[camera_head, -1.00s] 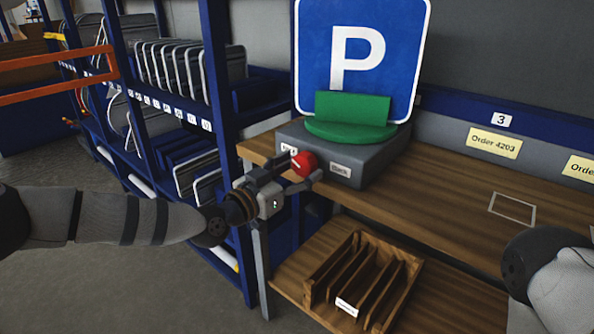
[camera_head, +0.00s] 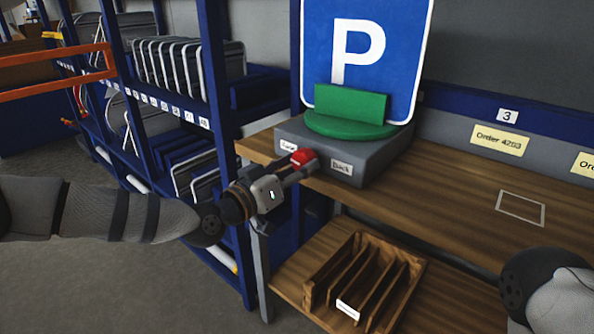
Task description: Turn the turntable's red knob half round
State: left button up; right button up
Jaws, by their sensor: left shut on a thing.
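The turntable has a grey base (camera_head: 378,157) with a round green holder (camera_head: 352,124) on top. A blue parking sign (camera_head: 362,50) with a white P stands upright in the holder. The red knob (camera_head: 302,157) is on the front of the base, between a label on its left and one reading "Back" on its right. My left gripper (camera_head: 299,168) is at the knob and shut on it; its fingers partly cover the knob. My right arm (camera_head: 550,285) shows at the lower right, but its gripper is out of view.
The turntable stands on a wooden bench (camera_head: 440,190) with a white outlined rectangle (camera_head: 521,208) on bare wood. A slotted wooden rack (camera_head: 318,285) sits on the lower shelf. A blue shelving unit (camera_head: 222,120) with several sign blanks stands left.

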pick_arm(q)
jog(key=n+b, duration=0.4)
jog(key=n, duration=0.5)
jog(key=shift+f+b, duration=0.2)
jog(key=shift+b, duration=0.1)
jog(key=n+b, duration=0.2)
jog(key=n, duration=0.2)
jog(key=shift+r+n, duration=0.1)
jog(key=shift+n, duration=0.3)
jog(key=shift+r+n+b, duration=0.2)
jog(key=shift+n+b, duration=1.25)
jog(key=shift+n, duration=0.75)
pick_arm(e)
jog(key=s+f+g, duration=0.2)
jog(key=s+f, duration=0.4)
jog(key=f, duration=0.3)
jog(key=shift+s, duration=0.2)
pick_arm(q)
jog(key=shift+r, duration=0.1)
pick_arm(e)
jog(key=shift+f, duration=0.2)
pick_arm(q)
jog(key=o, duration=1.2)
jog(key=shift+c, duration=0.2)
jog(key=shift+s, duration=0.1)
